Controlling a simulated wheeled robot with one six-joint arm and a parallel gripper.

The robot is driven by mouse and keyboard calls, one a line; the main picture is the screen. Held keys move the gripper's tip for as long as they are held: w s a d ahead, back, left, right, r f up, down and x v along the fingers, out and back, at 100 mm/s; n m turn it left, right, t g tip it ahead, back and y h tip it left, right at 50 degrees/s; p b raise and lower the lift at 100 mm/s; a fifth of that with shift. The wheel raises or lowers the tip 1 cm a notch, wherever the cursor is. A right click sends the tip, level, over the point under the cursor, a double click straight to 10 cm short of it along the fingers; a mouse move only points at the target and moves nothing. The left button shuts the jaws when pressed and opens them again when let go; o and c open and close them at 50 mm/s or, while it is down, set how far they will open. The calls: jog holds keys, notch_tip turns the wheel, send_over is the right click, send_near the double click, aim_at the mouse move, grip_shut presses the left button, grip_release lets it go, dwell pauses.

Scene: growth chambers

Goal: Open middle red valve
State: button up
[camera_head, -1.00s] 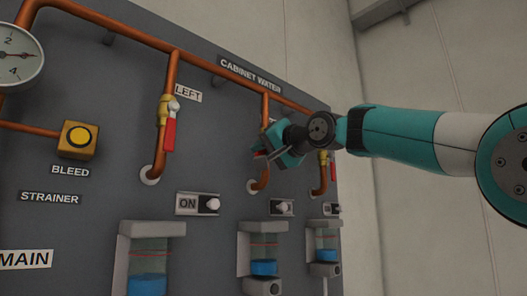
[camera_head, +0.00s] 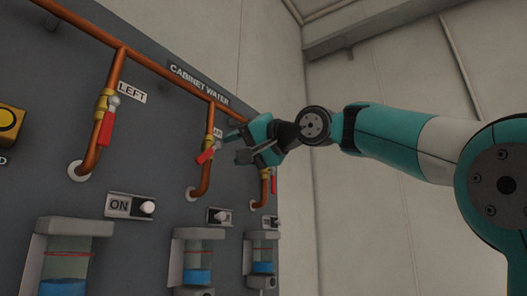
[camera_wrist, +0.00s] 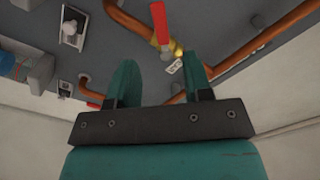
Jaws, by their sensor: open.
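The middle valve has a brass body and a red handle (camera_head: 206,156) on a copper pipe under the CABINET WATER sign. The handle slants down and to the left in the head view, at an angle to its pipe. My gripper (camera_head: 238,146) is open and empty, just right of this valve and apart from the handle. In the wrist view, what looks like the same red handle (camera_wrist: 160,22) lies beyond my spread fingers (camera_wrist: 162,78), near the top centre.
The left valve's red handle (camera_head: 107,128) hangs down near its pipe. The right valve's red handle (camera_head: 273,184) is below my gripper. White switches (camera_head: 219,216) and containers of blue liquid (camera_head: 197,262) sit lower on the panel.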

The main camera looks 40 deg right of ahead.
jog(key=v, duration=0.7)
